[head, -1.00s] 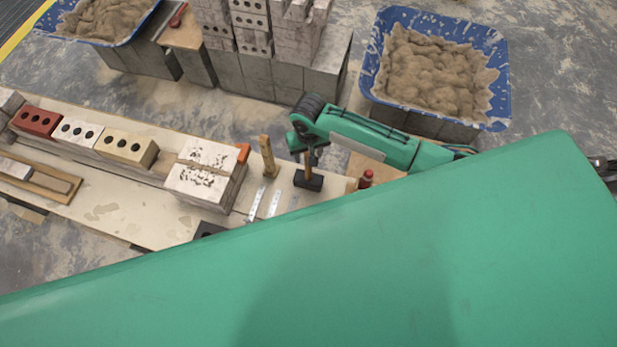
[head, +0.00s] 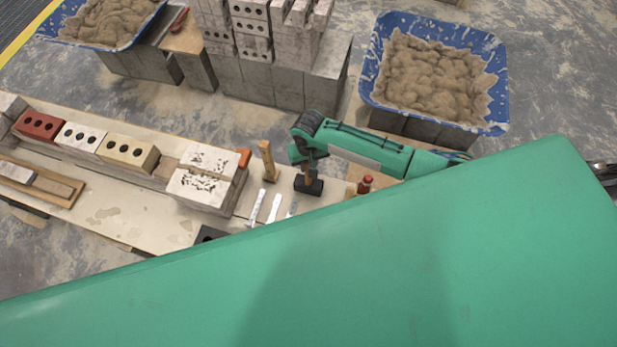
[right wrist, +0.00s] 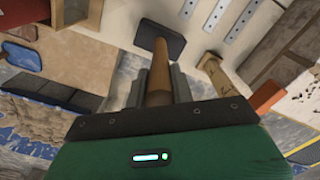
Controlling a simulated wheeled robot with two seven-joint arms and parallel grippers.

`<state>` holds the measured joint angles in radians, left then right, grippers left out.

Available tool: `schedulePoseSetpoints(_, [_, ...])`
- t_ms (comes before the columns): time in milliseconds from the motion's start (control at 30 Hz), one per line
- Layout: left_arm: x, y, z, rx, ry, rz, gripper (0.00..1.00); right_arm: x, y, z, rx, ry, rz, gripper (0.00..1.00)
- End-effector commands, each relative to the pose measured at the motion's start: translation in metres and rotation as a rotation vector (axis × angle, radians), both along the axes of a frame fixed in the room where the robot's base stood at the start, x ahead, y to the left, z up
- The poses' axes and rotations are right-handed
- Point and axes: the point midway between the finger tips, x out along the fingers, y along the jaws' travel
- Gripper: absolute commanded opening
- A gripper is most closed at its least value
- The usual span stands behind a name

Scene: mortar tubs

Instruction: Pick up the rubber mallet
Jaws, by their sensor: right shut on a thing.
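The rubber mallet (head: 309,186) has a black block head and a wooden handle. It stands on its head on the pale board, handle up, in the head view. My right gripper (head: 309,160) comes down from above and is shut on the handle. In the right wrist view the wooden handle (right wrist: 160,75) runs between the grey fingers, with the black head beyond it. I cannot tell any gap between head and board. My left gripper is not in view.
A red-topped object (head: 365,184) stands to the right. A blue mortar tub (head: 500,75) stands behind. My green body part hides the foreground.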

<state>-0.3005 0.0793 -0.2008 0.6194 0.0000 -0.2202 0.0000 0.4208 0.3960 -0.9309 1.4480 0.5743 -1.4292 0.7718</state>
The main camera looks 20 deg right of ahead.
Motion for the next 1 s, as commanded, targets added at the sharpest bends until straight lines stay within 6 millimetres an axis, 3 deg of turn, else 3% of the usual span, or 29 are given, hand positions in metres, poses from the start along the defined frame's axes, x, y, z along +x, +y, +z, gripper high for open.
schedulePoseSetpoints(167, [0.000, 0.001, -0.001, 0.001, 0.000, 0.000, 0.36, 0.001, 0.000, 0.004, 0.001, -0.002, 0.000, 0.00])
schedulePoseSetpoints(367, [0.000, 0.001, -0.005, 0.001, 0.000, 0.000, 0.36, 0.001, 0.000, 0.022, 0.002, -0.003, 0.000, 0.00])
schedulePoseSetpoints(467, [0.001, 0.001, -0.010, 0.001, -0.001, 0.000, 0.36, 0.002, 0.001, 0.043, 0.004, -0.006, 0.001, 0.00])
schedulePoseSetpoints(800, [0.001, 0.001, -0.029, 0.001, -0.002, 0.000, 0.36, 0.002, 0.001, 0.141, 0.003, -0.008, 0.000, 0.00])
schedulePoseSetpoints(1000, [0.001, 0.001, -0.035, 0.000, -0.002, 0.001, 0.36, 0.001, 0.001, 0.180, 0.003, -0.004, 0.001, 0.00])
